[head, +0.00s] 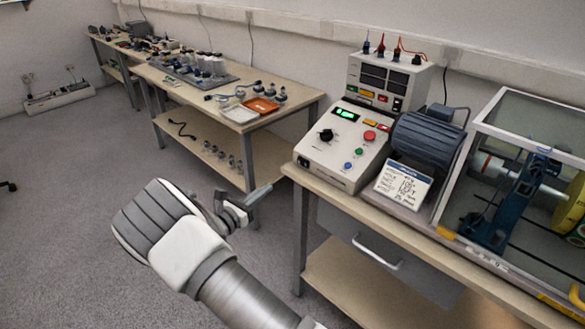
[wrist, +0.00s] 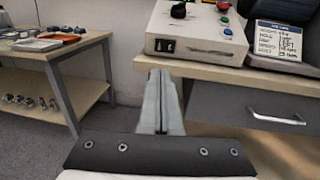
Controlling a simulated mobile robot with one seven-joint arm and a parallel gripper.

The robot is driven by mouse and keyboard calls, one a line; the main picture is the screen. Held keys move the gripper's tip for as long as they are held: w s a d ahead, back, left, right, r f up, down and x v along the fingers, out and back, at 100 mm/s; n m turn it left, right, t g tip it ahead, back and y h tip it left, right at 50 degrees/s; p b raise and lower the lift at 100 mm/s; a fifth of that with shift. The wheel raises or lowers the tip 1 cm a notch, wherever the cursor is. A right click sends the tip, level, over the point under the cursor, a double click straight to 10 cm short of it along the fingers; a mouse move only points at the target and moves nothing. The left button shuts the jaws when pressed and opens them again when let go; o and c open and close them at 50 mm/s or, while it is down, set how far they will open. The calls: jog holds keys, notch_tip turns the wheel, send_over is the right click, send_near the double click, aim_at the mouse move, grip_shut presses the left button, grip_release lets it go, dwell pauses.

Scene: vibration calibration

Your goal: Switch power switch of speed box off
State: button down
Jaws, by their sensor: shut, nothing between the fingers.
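The speed box (head: 335,150) is a light grey sloped console with a green-lit display, a black knob and coloured buttons. It stands at the left end of the right-hand table. Its power switch (head: 303,161) is a small black rocker low on the front face. The switch also shows in the wrist view (wrist: 165,45), just above my fingertips; its on or off position is too small to tell. My gripper (head: 265,190) is shut and empty, in front of and below the box, left of the table edge. In the wrist view my gripper's fingers (wrist: 160,75) point toward the box front, apart from it.
The right-hand table (head: 390,222) has a drawer with a handle (head: 377,252) under its top. A label card (head: 403,186), a blue motor (head: 425,140) and a glass-covered rig stand right of the box. Open floor separates it from the left table (head: 262,122).

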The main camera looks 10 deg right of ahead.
aim_at(299, 162)
jog(key=b+x, duration=0.2)
jog(key=x, duration=1.1)
jog(key=shift+w+d, duration=0.4)
jog(key=shift+w+d, duration=0.2)
jog(key=shift+w, duration=0.05)
jog(key=shift+r, duration=0.1)
jog(key=shift+s+a, duration=0.2)
jog(key=shift+a, duration=0.25)
jog(key=s+a+p, duration=0.1)
jog(key=s+a, duration=0.5)
jog(key=a, duration=0.6)
jog(key=shift+s, duration=0.25)
